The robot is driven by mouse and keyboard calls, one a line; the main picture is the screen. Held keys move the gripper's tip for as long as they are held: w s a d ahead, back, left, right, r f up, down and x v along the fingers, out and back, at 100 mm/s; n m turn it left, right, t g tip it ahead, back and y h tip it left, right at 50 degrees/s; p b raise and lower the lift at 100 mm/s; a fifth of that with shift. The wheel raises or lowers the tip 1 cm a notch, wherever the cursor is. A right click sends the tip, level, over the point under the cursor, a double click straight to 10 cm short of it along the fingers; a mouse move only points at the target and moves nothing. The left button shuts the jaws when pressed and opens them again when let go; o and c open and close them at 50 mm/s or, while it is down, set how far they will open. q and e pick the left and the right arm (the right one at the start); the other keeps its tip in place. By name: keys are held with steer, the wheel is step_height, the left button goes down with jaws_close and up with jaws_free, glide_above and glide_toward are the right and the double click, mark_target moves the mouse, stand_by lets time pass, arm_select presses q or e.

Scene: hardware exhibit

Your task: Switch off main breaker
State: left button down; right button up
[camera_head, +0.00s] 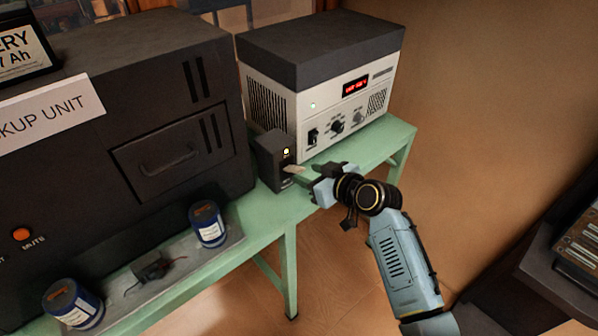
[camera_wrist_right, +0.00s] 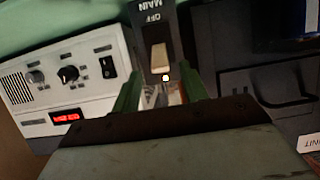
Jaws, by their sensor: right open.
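The main breaker is a small dark box (camera_head: 268,160) on the green table, between the large black unit and the white-and-black power supply. A small yellowish light glows on its face, with a pale lever (camera_head: 293,169) below it. In the right wrist view the breaker (camera_wrist_right: 154,15) shows "OFF" and "MAIN" upside down, and its lever (camera_wrist_right: 159,57) and the lit lamp lie between my fingers. My right gripper (camera_head: 305,176) is open in front of the breaker, close to the lever. It also shows in the wrist view (camera_wrist_right: 163,88); I cannot tell whether it touches the lever.
The power supply (camera_head: 312,125) stands behind right, its red display lit. The black backup unit (camera_head: 125,150) fills the left. Floor in front is clear.

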mark_target(299, 169)
steer(key=shift+b+x, duration=0.35)
steer(key=shift+x, duration=2.05)
steer(key=shift+c, duration=0.2)
jaws_close()
